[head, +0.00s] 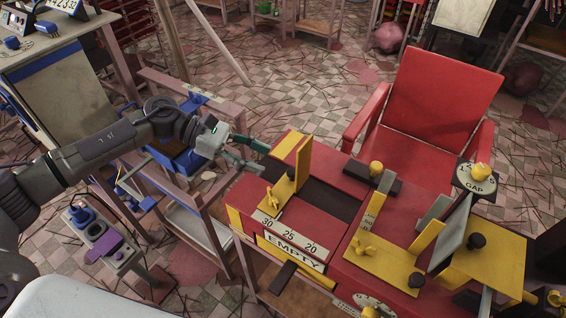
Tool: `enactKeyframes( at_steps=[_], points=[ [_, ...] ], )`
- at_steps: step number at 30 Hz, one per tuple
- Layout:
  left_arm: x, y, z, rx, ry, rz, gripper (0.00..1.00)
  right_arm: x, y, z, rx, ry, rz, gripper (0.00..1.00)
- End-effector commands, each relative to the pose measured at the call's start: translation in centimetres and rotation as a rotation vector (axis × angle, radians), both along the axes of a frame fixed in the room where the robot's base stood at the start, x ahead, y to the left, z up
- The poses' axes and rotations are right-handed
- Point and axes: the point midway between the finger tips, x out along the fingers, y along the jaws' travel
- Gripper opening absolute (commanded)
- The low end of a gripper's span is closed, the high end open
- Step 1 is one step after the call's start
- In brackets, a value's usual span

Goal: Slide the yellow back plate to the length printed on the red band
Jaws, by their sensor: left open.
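I cannot make out a red band with a printed length. My left gripper (262,157) is open and empty, left of the plate and apparently apart from it. My right gripper is not in view.
An EMPTY label (294,252) is on the machine's front. A second yellow slide (381,262) and a GAP dial (477,180) are on the right. A red chair (440,100) stands behind. Blue-and-wood frames (172,150) stand close under my left arm.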

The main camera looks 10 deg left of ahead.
Motion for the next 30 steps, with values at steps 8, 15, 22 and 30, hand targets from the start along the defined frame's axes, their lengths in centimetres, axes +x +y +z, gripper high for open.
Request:
enactKeyframes(
  at_steps=[8, 15, 22, 30],
  points=[
    [0.2, -4.6, -1.7, -0.002, 0.001, -0.001, 0.5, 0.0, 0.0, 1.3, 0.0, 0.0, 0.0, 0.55],
    [0.3, -5.8, -2.4, -0.001, 0.0, 0.001, 0.5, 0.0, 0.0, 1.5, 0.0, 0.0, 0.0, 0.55],
    [0.3, -5.9, -2.4, -0.001, 0.0, 0.002, 0.5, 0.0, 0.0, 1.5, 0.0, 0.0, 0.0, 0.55],
    [0.3, -5.8, -2.4, -0.001, 0.0, 0.001, 0.06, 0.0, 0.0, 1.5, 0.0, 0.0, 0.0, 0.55]
  ],
)
